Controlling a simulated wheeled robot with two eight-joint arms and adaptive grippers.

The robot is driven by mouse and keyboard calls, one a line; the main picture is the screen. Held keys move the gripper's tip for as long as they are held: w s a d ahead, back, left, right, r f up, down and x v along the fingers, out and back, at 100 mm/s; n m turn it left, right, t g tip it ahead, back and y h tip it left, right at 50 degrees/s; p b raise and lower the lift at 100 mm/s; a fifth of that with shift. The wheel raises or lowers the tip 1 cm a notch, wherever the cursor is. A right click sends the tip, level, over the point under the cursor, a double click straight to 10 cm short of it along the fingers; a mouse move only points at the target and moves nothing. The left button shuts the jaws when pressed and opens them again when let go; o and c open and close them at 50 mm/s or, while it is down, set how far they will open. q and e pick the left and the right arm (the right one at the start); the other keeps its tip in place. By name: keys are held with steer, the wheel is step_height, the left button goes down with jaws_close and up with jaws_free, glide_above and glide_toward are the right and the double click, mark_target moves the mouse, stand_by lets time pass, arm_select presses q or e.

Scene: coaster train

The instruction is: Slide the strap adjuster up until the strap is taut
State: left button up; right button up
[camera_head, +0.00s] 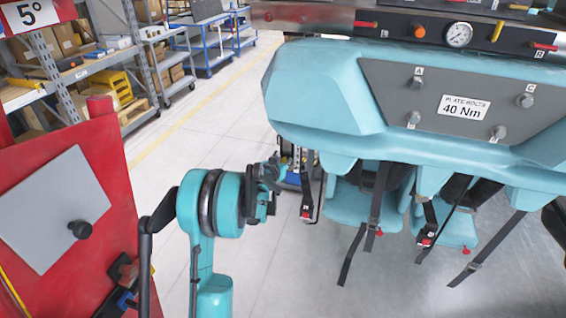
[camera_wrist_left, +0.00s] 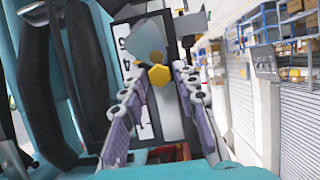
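My left gripper (camera_head: 272,178) is left of the teal seats in the head view. In the left wrist view its two grey-purple fingers (camera_wrist_left: 158,72) are spread apart. A yellow hexagonal part (camera_wrist_left: 160,77) on a grey-blue piece shows between or just beyond the fingertips; contact cannot be told. Behind it is a dark panel with a white marked strip (camera_wrist_left: 143,98). Dark straps hang from the seats, one at the middle (camera_head: 380,187) and one at the right (camera_head: 497,240). I cannot make out for sure which piece is the strap adjuster. My right gripper is not seen.
The teal train body (camera_head: 318,88) hangs over the seats, with a grey plate (camera_head: 375,78) marked 40 Nm. Black-and-red buckles (camera_head: 306,213) hang below. A red cabinet (camera_head: 118,165) stands at left. Shelves (camera_head: 62,85) and blue carts (camera_head: 208,50) stand behind; floor between is clear.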

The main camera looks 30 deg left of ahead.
arm_select(q)
jaws_close()
step_height(320, 180, up, 3)
steer(key=shift+r+p, duration=0.1)
steer(key=shift+p, duration=1)
steer(key=o, duration=0.6)
jaws_free()
steer(key=v, duration=1.2)
steer(key=shift+d, duration=0.1)
